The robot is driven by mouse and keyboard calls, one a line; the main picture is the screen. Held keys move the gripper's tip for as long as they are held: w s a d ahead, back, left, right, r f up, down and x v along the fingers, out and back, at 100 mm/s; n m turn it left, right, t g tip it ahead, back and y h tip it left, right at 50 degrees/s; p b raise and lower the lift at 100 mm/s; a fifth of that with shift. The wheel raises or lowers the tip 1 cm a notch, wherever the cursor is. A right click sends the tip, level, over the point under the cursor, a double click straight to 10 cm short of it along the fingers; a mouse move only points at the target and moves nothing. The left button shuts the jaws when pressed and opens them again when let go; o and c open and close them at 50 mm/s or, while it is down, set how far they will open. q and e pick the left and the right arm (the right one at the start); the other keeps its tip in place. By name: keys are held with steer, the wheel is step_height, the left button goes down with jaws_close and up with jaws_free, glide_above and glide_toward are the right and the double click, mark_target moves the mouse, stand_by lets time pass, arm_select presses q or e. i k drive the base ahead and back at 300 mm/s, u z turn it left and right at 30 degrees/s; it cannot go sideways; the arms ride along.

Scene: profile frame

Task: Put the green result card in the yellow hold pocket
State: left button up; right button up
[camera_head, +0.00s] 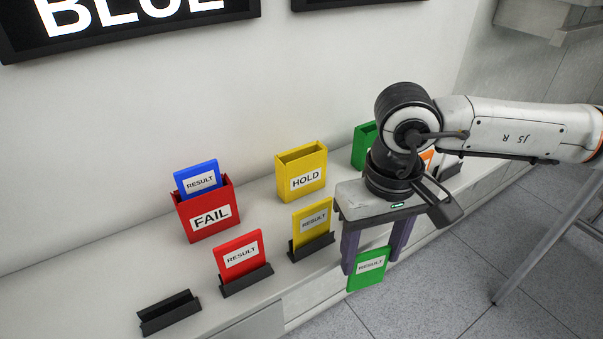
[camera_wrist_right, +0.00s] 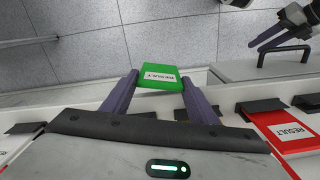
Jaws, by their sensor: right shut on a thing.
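My right gripper (camera_head: 371,262) is shut on the green result card (camera_head: 369,270), which hangs between its two purple fingers in front of the ledge edge. The right wrist view shows the card (camera_wrist_right: 159,77) between the fingertips (camera_wrist_right: 159,84). The yellow hold pocket (camera_head: 303,171) stands on the ledge against the wall, behind and left of the gripper; its open top shows no card. My left gripper (camera_wrist_right: 279,37) shows in part at the top right of the right wrist view; its opening is unclear. It is outside the head view.
A yellow result card (camera_head: 312,217) and a red one (camera_head: 240,254) stand in black holders. Another holder (camera_head: 170,312) is empty. The red fail pocket (camera_head: 207,211) holds a blue card (camera_head: 199,177). A green pocket (camera_head: 363,146) is partly hidden by my right arm.

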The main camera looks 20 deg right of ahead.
mark_target(300, 175)
steer(key=k, duration=0.5)
steer(key=z, duration=2.1)
steer(key=i, duration=1.15)
steer(key=u, duration=2.6)
